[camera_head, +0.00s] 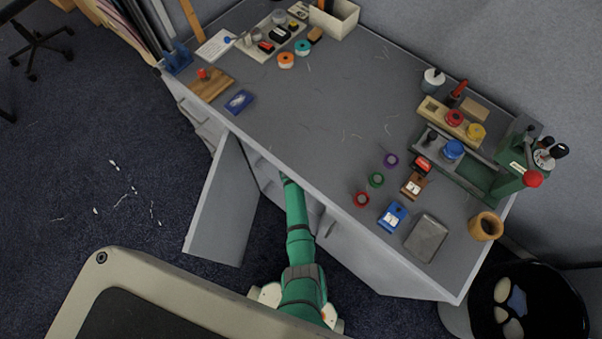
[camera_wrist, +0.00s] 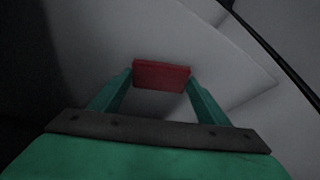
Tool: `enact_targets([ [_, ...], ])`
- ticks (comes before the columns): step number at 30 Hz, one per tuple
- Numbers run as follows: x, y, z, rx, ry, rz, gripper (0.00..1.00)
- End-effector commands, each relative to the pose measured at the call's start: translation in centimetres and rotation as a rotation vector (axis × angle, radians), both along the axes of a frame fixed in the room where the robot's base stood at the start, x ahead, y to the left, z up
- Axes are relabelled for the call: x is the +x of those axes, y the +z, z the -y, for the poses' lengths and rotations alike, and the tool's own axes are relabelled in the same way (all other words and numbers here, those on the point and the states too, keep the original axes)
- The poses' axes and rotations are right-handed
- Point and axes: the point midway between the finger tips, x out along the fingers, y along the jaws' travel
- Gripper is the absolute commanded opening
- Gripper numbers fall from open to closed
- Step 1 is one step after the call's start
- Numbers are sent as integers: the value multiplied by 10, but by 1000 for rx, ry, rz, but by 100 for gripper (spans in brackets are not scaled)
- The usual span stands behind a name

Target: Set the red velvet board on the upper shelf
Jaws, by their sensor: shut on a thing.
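The red velvet board (camera_wrist: 161,75) is a small dark red block, held between the two green fingers of my gripper (camera_wrist: 160,85) in the wrist view. My gripper is shut on it. Pale grey surfaces, apparently inside the cabinet, lie beyond the board in the wrist view. In the head view my green arm reaches to the open front of the grey cabinet (camera_head: 340,255) under the table, and my gripper and the board are hidden there. The cabinet door (camera_head: 225,205) stands open to the left. I cannot make out the upper shelf clearly.
A black bin (camera_head: 540,305) stands at the lower right. The open door borders my arm's left side.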

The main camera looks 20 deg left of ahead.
Motion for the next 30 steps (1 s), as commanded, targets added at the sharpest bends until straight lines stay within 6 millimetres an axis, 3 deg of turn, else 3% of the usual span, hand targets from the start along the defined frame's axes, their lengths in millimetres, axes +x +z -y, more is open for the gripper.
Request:
enact_targets([
  [9,0,-2,0,0,0,1,47],
  [10,0,-1,0,0,0,1,77],
  [12,0,-1,0,0,0,1,88],
  [23,0,1,0,1,0,1,88],
  [30,-9,24,-1,2,0,3,88],
])
